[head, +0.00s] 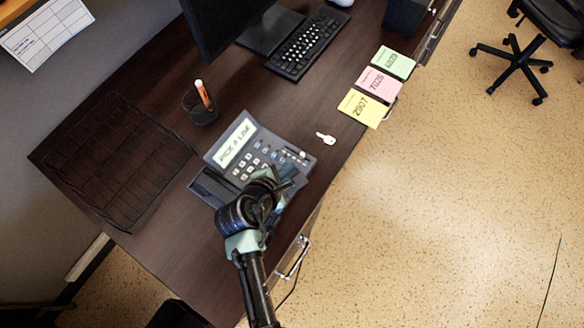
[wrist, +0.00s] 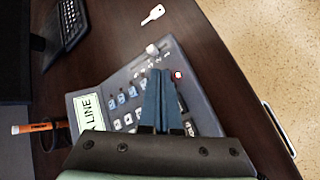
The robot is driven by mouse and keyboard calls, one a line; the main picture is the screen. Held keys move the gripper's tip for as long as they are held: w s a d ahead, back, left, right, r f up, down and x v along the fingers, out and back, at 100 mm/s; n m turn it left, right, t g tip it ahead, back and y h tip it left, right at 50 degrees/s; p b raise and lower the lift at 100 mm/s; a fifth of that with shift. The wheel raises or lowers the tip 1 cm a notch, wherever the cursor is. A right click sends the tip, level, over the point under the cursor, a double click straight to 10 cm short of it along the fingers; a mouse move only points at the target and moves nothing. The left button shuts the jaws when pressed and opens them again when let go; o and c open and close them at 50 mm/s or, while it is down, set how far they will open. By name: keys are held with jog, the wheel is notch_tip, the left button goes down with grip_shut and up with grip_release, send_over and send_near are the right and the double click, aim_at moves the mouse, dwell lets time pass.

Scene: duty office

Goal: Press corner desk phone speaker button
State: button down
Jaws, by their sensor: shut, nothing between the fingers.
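The desk phone (head: 222,143) is a grey unit with a lit display reading "PICK A LINE" and rows of keys. It lies on the dark desk, and its keypad side also shows in the wrist view (wrist: 196,84). My gripper (head: 287,184) is over the phone's lower right part and hides some keys. In the wrist view my gripper (wrist: 160,73) has its two blue fingers together and empty, pointing at the key area. A small red light (wrist: 178,75) glows just right of the fingertips. A pale knob (wrist: 152,49) is beyond them. Contact with a key cannot be told.
A key (head: 326,138) lies right of the phone, with sticky notes (head: 362,107) beyond it. A pen cup (head: 200,112), wire tray (head: 118,165), keyboard (head: 308,42) and monitor are on the desk (head: 165,222). Bare desk lies around the key.

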jog(key=shift+r+p, duration=0.5)
jog(key=shift+r, duration=0.05)
notch_tip(320, 180, up, 5)
jog(key=p, duration=0.5)
jog(key=shift+r+p, duration=0.1)
jog(key=shift+p, duration=0.3)
